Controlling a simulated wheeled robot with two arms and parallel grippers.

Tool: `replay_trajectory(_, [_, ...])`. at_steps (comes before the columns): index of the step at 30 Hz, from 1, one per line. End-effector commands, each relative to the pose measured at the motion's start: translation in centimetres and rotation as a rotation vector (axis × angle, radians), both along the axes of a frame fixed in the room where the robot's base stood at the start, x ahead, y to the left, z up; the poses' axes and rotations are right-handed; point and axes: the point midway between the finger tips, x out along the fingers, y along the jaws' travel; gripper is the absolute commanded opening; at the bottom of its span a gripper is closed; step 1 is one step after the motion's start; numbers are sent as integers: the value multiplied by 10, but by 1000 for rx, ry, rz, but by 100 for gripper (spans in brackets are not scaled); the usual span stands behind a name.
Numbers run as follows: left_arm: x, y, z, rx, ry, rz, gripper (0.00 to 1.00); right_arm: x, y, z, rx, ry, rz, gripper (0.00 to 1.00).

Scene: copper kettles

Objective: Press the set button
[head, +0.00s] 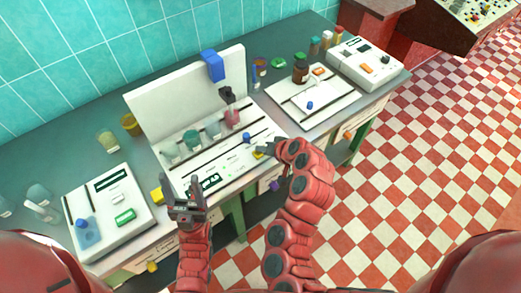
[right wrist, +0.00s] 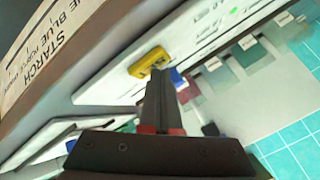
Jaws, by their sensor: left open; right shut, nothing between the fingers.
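A white bench instrument (head: 205,180) with a tall back panel stands mid-bench. Near its right front edge is a small yellow button-like part (head: 258,154), with a blue knob (head: 246,139) behind it. No legible label tells me which is the set button. In the right wrist view the yellow part (right wrist: 149,63) lies just beyond my right gripper's tips (right wrist: 157,75), and the blue knob (right wrist: 177,77) is partly hidden. My right gripper (head: 268,150) is shut and empty; contact cannot be told. My left gripper (head: 184,193) is open and empty near the instrument's front left corner.
A white device (head: 108,215) with a green button stands at left. A white tray (head: 325,103) with a brown bottle (head: 300,72) and another white device (head: 368,65) stand at right. Glassware stands on the instrument. Open checkered floor lies right of the bench.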

Motion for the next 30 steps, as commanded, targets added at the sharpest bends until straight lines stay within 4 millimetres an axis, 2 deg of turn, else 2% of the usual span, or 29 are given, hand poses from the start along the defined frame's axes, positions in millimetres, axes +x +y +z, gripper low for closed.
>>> replay_trajectory(6, [0, 0, 8, 0, 0, 0, 62, 0, 0, 13, -1, 0, 1, 0])
replay_trajectory(19, [0, 0, 10, 0, 0, 0, 62, 0, 0, 17, -1, 0, 1, 0])
replay_trajectory(30, [0, 0, 32, 0, 0, 0, 62, 1, 0, 54, -1, -4, 0, 0])
